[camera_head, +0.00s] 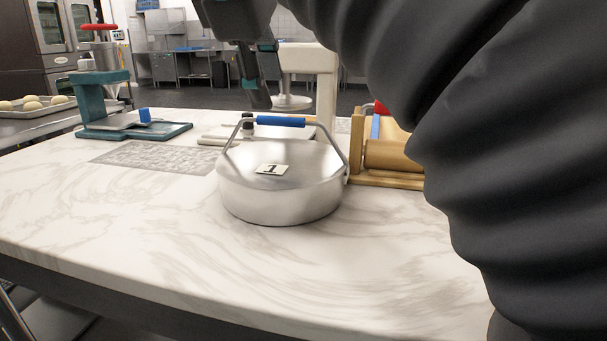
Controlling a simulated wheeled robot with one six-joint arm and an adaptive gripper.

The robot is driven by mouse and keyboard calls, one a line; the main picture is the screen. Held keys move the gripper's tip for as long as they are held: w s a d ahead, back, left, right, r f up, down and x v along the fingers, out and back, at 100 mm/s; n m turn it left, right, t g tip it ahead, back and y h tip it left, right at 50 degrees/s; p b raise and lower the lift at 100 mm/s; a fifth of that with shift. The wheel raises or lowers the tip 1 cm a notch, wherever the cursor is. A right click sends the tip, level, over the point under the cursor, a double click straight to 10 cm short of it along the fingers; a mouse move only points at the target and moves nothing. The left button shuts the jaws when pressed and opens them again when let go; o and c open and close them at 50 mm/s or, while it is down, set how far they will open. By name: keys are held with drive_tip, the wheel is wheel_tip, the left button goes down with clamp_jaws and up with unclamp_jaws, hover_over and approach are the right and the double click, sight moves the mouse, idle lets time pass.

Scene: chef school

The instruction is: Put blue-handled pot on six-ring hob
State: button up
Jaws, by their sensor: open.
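The blue-handled pot (283,205) stands upright on the marble-topped table in the middle of the camera view. It is a round silver pot with a label marked "1" on top. Its arched handle has a blue grip (281,121) and stands up over it. My gripper (262,98) is open and points down just behind and above the left part of the handle in the picture. I cannot tell whether it touches the handle. My dark arm hides the right side of the view. I see no six-ring hob here.
A teal press (103,105) with a red knob stands at the table's back left, by a grey patterned mat (160,156). A wooden roller device (391,157) stands close behind the pot's right. The marble table (130,225) is clear in front and at left.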

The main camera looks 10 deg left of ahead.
sight(274, 118)
drive_tip(key=shift+b+x, duration=0.85)
drive_tip(key=shift+x, duration=3.15)
drive_tip(key=shift+s+a+f, duration=0.1)
drive_tip(key=shift+s+a, duration=0.05)
drive_tip(key=shift+a, duration=0.05)
clamp_jaws()
